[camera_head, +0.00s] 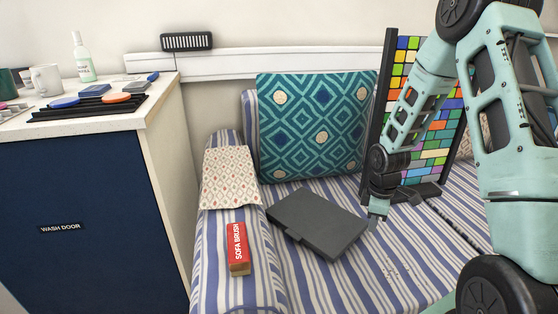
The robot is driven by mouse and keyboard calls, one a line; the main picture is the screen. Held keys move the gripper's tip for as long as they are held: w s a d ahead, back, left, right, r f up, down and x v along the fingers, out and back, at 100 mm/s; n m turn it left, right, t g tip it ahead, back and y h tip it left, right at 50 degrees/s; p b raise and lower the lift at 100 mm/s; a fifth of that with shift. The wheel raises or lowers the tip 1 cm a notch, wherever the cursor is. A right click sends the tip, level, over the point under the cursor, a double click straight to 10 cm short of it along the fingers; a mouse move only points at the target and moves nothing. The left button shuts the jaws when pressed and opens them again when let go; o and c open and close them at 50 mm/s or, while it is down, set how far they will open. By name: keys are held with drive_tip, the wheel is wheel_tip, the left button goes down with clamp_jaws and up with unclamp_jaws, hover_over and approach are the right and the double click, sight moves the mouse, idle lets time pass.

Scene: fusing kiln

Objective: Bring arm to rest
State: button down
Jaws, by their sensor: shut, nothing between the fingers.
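My mint-green arm (512,110) comes in from the right side of the head view and bends down at its black wrist joint. My gripper (376,218) is at the end, low over the striped sofa seat, just right of a dark grey flat case (318,221). Its fingers point down and look shut, with nothing seen between them. I cannot tell whether the fingertips touch the seat or the case.
The striped sofa (345,286) holds a teal patterned cushion (316,125), a colour-tile panel (440,140) behind my forearm, and a red sofa brush box (238,249) on its armrest. A navy cabinet (90,210) with cluttered top stands left.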

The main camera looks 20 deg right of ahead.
drive_tip(key=s+a+r, duration=0.2)
drive_tip(key=a+r, duration=0.4)
drive_tip(key=a, duration=0.6)
drive_tip(key=s+a+r, duration=0.1)
drive_tip(key=a+r, duration=0.5)
drive_tip(key=a, duration=0.5)
drive_tip(key=s+a+r+m, duration=0.1)
drive_tip(key=s+a+r, duration=0.2)
drive_tip(key=s+a, duration=0.4)
drive_tip(key=s+a+r, duration=0.3)
drive_tip(key=s+a, duration=0.2)
drive_tip(key=s, duration=0.4)
wheel_tip(320, 180, up, 24)
drive_tip(key=p, duration=2.4)
drive_tip(key=shift+s+r+y, duration=0.25)
drive_tip(key=shift+s+y, duration=0.05)
